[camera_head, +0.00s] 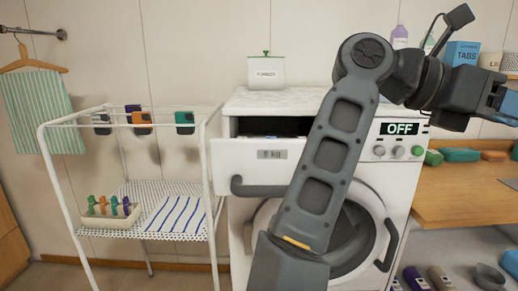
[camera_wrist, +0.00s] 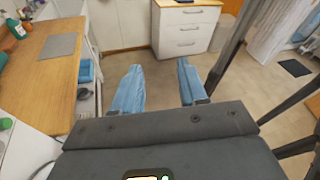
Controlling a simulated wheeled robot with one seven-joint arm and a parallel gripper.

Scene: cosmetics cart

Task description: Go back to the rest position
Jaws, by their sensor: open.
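My gripper (camera_wrist: 160,88) is open, with its two blue fingers spread and nothing between them in the wrist view. Beyond the fingers that view shows open floor and a white drawer cabinet (camera_wrist: 184,38). In the head view my arm rises in front of the washing machine and bends to the right. Only part of my gripper (camera_head: 503,103) shows there, cut off by the right edge, above the wooden counter. My arm hides part of the washing machine's front and round door.
The washing machine (camera_head: 237,178) shows OFF, and its drawer (camera_head: 225,155) is pulled out. A white drying rack (camera_head: 212,195) stands left. The wooden counter (camera_head: 450,200) at right holds several colored items. A blue TABS box (camera_head: 462,53) is near my wrist.

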